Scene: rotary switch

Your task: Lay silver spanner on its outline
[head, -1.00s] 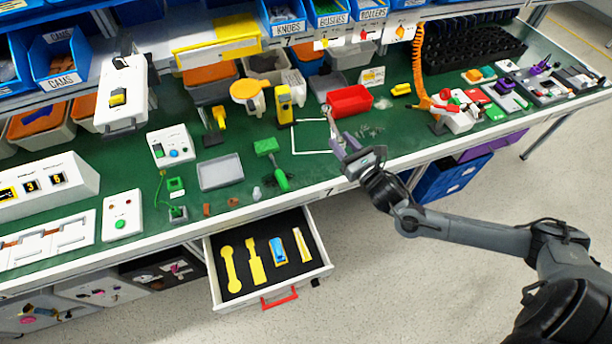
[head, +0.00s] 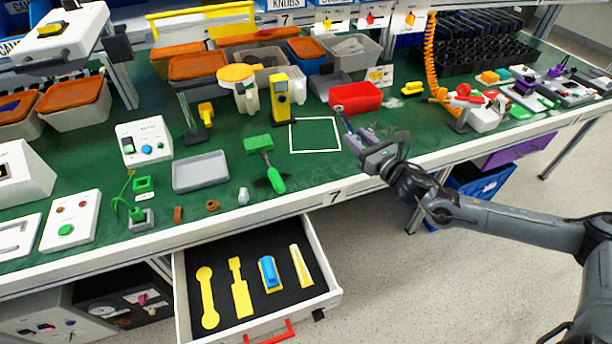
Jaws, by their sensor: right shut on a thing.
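My right gripper (head: 362,138) is over the bench front, right of the white square outline. It is shut on a thin grey piece (head: 344,118) that sticks out past its fingers towards the red bin; this looks like the silver spanner, but it is small and partly hidden by the fingers. The open drawer (head: 328,297) below the bench has a black lining with yellow shapes. A long yellow outline with round ends (head: 208,298), at the left, looks spanner-like and is bare. My left gripper is not in view.
In the drawer, a blue object (head: 269,271) lies on one yellow shape; two other yellow shapes (head: 240,288) look bare. A green-handled tool (head: 268,165), a grey tray (head: 201,172) and a red bin (head: 356,98) are on the bench. The white square (head: 315,134) is empty.

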